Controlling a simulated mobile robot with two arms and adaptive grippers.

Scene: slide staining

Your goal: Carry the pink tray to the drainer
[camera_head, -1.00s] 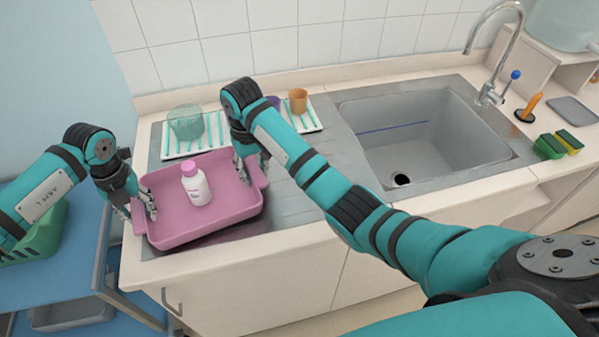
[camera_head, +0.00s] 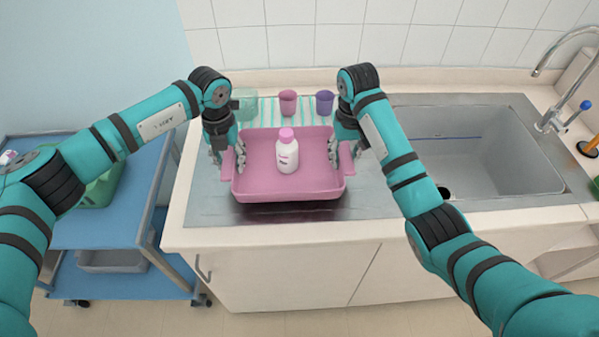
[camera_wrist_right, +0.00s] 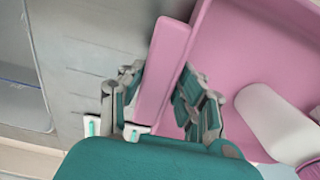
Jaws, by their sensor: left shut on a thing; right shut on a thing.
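The pink tray (camera_head: 290,190) is over the metal drainer surface (camera_head: 215,205) left of the sink, with a dark shadow under its front edge. A white bottle with a pink cap (camera_head: 287,152) stands upright in it. My left gripper (camera_head: 228,160) is shut on the tray's left handle. My right gripper (camera_head: 345,155) is shut on its right handle; in the right wrist view the fingers (camera_wrist_right: 155,95) straddle the pink handle (camera_wrist_right: 163,70). Whether the tray touches the drainer, I cannot tell.
Behind the tray, a striped mat (camera_head: 266,112) holds a greenish glass container (camera_head: 245,104), a pink cup (camera_head: 288,102) and a purple cup (camera_head: 325,102). The sink (camera_head: 480,160) is to the right. A blue cart (camera_head: 110,215) with a green basket (camera_head: 100,190) stands left.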

